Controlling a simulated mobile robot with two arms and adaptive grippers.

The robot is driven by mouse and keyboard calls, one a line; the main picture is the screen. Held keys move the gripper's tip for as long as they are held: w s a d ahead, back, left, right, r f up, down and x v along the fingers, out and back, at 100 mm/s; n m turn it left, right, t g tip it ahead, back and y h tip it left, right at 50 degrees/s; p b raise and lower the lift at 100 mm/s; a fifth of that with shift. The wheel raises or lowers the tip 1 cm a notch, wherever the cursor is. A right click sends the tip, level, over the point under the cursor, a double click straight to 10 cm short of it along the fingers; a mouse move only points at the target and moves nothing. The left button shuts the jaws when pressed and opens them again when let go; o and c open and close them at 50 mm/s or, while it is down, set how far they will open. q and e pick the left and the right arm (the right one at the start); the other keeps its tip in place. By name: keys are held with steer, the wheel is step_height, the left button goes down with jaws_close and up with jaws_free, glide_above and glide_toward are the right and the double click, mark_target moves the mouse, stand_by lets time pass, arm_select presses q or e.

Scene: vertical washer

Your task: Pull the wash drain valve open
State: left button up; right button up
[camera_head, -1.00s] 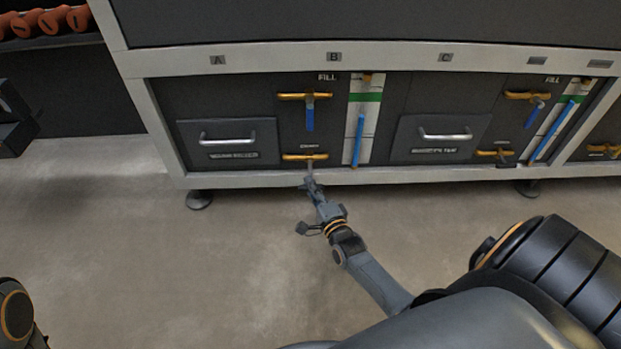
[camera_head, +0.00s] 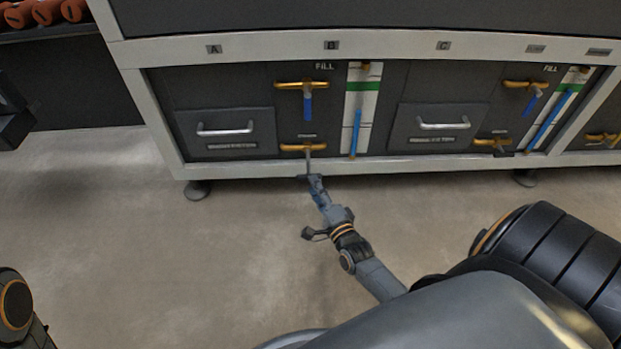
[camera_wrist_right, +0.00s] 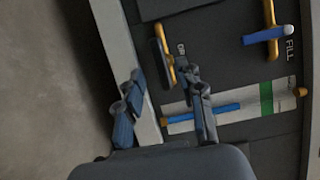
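In the right wrist view the fingers of my right gripper (camera_wrist_right: 161,74) are spread apart. The yellow crosspiece (camera_wrist_right: 165,52) shows beyond and between the fingertips. I cannot tell whether a finger touches the lever. My left gripper is not in view; only part of my left arm shows.
Above is a fill valve (camera_head: 319,85) with a blue lever. A gauge with a blue tube (camera_head: 355,132) stands to the right, a drawer (camera_head: 215,146) to the left. The white bottom rail (camera_head: 240,169) runs below the valve. The floor in front (camera_head: 180,260) is clear.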

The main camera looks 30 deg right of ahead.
steer(key=s+a, duration=0.1)
steer(key=s, duration=0.6)
steer(key=shift+s+a, duration=0.15)
steer(key=shift+s, duration=0.2)
